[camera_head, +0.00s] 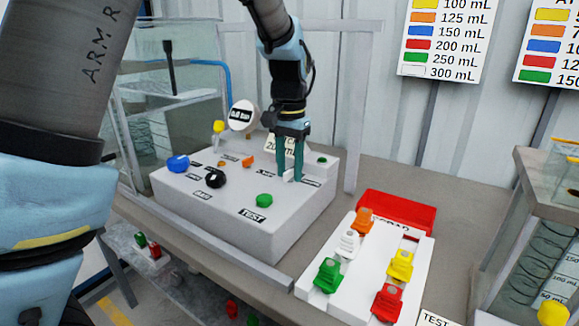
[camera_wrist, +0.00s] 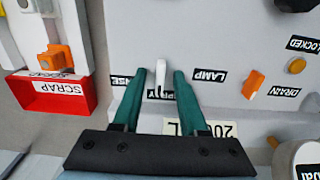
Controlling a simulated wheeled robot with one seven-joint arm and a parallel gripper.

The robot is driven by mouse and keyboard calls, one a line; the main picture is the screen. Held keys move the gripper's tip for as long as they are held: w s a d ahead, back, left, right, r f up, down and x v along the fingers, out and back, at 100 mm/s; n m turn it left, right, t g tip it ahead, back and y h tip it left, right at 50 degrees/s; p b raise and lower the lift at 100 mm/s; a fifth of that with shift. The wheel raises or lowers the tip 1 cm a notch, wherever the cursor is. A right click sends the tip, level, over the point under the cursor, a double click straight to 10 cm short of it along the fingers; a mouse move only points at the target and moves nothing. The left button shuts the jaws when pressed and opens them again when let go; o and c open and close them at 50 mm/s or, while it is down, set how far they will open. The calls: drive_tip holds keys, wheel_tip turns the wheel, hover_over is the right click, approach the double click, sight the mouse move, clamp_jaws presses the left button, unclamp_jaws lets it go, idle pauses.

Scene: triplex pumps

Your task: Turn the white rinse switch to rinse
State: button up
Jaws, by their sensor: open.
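The white switch (camera_wrist: 161,76) stands on the grey panel between the two teal fingers of my gripper (camera_wrist: 160,82) in the wrist view. The fingers are open, one on each side of it, with a narrow gap on either side. A partly covered label ending in "SE" (camera_wrist: 120,82) lies left of the switch. Another partly covered label ending in "RY" (camera_wrist: 163,95) lies near its lower end. In the head view my gripper (camera_head: 290,177) points down at the grey control box (camera_head: 230,235), and the white switch (camera_head: 289,176) shows small at its fingertips. I cannot tell which setting it is on.
A LAMP label (camera_wrist: 209,75) and an orange switch (camera_wrist: 253,83) by DRAIN lie to the right in the wrist view. The box also carries a green TEST button (camera_head: 264,200), a black knob (camera_head: 215,179) and a blue knob (camera_head: 178,163). A red scrap tray (camera_head: 425,214) stands right.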

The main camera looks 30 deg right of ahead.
drive_tip(key=shift+c, duration=0.3)
clamp_jaws()
idle(0.3)
